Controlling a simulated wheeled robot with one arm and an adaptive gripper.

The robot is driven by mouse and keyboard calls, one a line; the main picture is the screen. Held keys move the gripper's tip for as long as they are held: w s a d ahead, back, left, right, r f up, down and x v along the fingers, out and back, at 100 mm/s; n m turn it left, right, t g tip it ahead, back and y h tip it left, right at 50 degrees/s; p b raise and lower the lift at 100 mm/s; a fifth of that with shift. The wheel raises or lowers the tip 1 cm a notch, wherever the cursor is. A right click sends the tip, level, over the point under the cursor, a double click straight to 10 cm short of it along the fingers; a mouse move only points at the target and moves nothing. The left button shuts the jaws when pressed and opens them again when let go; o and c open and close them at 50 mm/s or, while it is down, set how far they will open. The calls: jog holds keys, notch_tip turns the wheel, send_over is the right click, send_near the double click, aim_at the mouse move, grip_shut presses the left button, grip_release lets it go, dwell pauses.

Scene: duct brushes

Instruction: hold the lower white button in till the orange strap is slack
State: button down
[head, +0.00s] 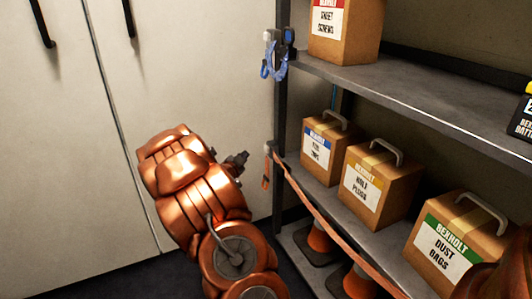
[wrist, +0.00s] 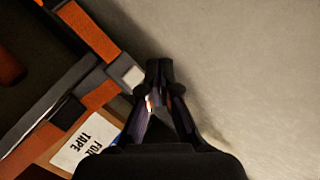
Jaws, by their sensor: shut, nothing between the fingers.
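The lower white button (head: 268,148) is on the left post of the shelf in the head view. The orange strap (head: 318,215) runs from just below it down to the right in a nearly straight line, and a short orange end hangs by the post. My gripper (head: 240,159) is shut and empty, a little left of the button. In the wrist view the white button (wrist: 131,75) is just left of my shut fingertips (wrist: 158,68). I cannot tell whether they touch. The orange strap (wrist: 90,32) also shows there at upper left.
An upper white button (head: 268,36) with a blue strap (head: 273,65) is higher on the post. Boxes with handles, such as the dust bags box (head: 448,240), stand on the lower shelf (head: 388,243). Orange cones (head: 322,243) stand below. A pale cabinet (head: 80,150) is at left.

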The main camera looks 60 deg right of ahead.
jog(key=shift+s+d+b, duration=0.3)
jog(key=shift+s+d, duration=0.45)
jog(key=shift+d, duration=0.35)
jog(key=shift+s+d+b, duration=0.25)
jog(key=shift+s+d, duration=0.5)
jog(key=shift+d, duration=0.35)
jog(key=shift+d, duration=0.15)
jog(key=shift+s+d, duration=0.15)
jog(key=shift+d, duration=0.1)
jog(key=shift+s+d, duration=0.3)
jog(key=shift+d, duration=0.15)
dwell(0.9)
jog(key=shift+a+r, duration=0.1)
jog(key=shift+w+a+p, duration=0.5)
jog(key=shift+a+p, duration=0.05)
jog(key=shift+a, duration=0.2)
jog(key=shift+w, duration=0.1)
jog(key=shift+w+a+p, duration=0.3)
jog(key=shift+w+a, duration=0.15)
jog(key=shift+a, duration=0.25)
jog(key=shift+w+a+p, duration=0.35)
jog(key=shift+w+a, duration=0.05)
jog(key=shift+a, duration=0.3)
jog(key=shift+w+a+p, duration=0.3)
jog(key=shift+w+a, duration=0.15)
jog(key=shift+a, duration=0.25)
jog(key=shift+w, duration=0.1)
